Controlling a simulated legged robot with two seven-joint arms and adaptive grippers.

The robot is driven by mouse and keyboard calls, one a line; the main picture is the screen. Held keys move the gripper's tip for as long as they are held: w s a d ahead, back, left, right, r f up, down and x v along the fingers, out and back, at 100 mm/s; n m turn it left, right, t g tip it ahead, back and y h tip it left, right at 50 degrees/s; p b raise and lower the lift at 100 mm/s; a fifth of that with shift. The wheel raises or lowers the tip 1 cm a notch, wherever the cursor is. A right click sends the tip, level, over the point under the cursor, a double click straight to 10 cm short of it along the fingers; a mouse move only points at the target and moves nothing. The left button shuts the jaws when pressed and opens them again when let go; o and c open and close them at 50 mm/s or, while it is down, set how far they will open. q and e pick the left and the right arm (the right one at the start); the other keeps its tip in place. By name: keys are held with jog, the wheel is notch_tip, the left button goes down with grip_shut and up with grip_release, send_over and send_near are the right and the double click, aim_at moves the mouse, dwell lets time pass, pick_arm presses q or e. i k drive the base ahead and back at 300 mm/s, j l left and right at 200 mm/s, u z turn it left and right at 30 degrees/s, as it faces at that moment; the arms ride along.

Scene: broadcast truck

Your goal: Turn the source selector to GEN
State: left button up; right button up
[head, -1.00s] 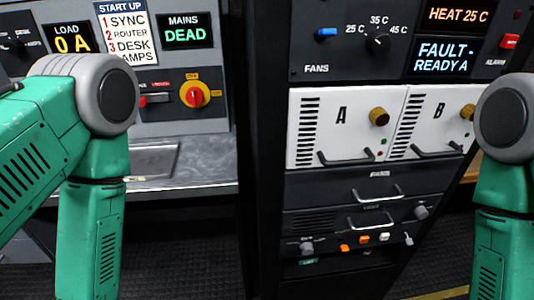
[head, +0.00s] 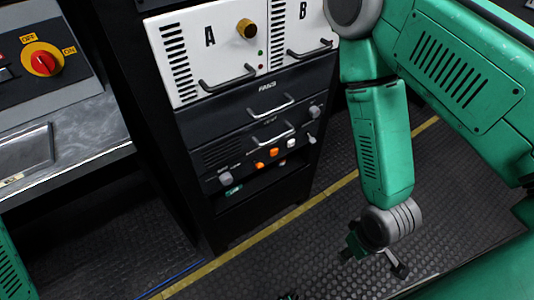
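No control marked GEN is in view, and I cannot make out the source selector. A red rotary knob (head: 43,62) on a yellow plate marked OFF and ON sits on the grey panel at the left. My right gripper (head: 374,262) hangs above the floor at lower right, well away from that panel. Its fingers look spread apart with nothing between them.
A black rack holds white units A (head: 208,55) and B (head: 302,35) with handles, above dark drawers and small orange and white buttons. A grey metal desk (head: 65,150) juts out at the left. The dark textured floor (head: 300,240) with a yellow line looks clear.

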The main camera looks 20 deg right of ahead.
aim_at(226, 179)
jog(key=k+l, duration=0.1)
jog(key=l, duration=2.1)
jog(key=k, duration=0.05)
